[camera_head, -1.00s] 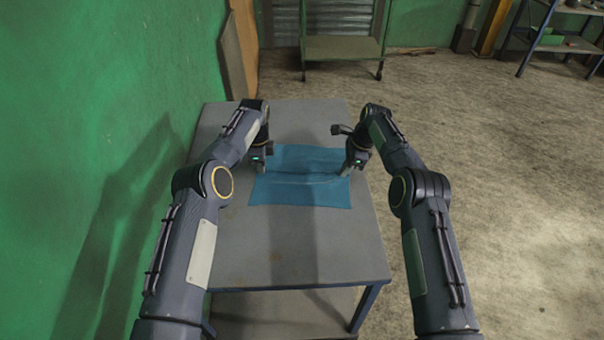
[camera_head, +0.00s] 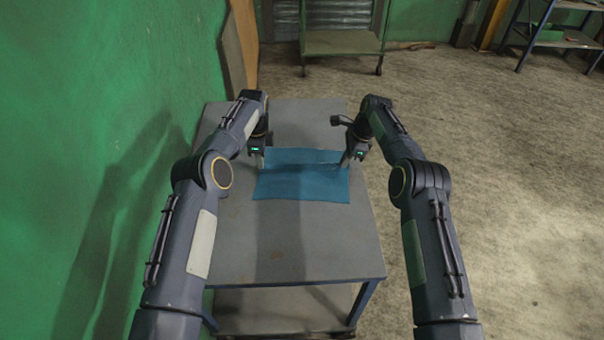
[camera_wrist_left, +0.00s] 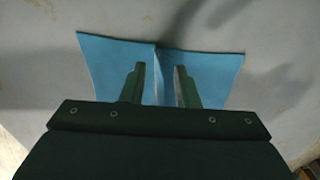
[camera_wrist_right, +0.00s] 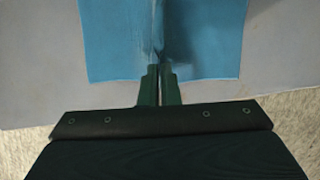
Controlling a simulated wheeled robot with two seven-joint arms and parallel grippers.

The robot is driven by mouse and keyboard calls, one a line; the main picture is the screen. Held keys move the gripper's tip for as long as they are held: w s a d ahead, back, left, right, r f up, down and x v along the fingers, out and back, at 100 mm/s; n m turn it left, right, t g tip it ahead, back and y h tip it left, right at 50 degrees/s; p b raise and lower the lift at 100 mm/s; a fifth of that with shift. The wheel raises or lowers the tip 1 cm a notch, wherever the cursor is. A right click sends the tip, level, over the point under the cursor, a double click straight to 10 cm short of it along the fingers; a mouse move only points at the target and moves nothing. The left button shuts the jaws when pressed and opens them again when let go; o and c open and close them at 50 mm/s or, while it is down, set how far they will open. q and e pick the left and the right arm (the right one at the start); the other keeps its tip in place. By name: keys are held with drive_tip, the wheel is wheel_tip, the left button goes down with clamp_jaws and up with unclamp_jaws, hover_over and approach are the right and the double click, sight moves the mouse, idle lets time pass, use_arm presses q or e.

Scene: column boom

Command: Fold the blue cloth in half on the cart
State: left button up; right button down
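The blue cloth (camera_head: 300,188) lies on the grey cart top (camera_head: 265,235), with a raised crease running across it from left to right. My left gripper (camera_head: 261,165) is at the cloth's left end. In the left wrist view its fingers (camera_wrist_left: 160,75) are apart, one on each side of the crease (camera_wrist_left: 157,55), with gaps beside it. My right gripper (camera_head: 345,164) is at the cloth's right end. In the right wrist view its fingers (camera_wrist_right: 160,75) are close together on the crease (camera_wrist_right: 159,40). The cloth's contact inside the fingertips is partly hidden.
A green wall (camera_head: 90,100) stands close on the left. A green wheeled cart (camera_head: 342,42) stands beyond the far end, and a blue-framed shelf (camera_head: 560,42) is at the back right. The near part of the cart top is clear, and the floor to the right is open.

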use_arm(q)
drive_tip(key=o, duration=0.6)
drive_tip(key=shift+o, duration=0.3)
drive_tip(key=o, duration=0.6)
drive_tip(key=shift+o, duration=0.2)
wheel_tip(320, 180, up, 6)
drive_tip(key=p, duration=0.3)
drive_tip(key=shift+f, duration=0.25)
use_arm(e)
wheel_tip(320, 180, up, 3)
drive_tip(key=shift+r, duration=0.1)
use_arm(q)
drive_tip(key=shift+r, duration=0.1)
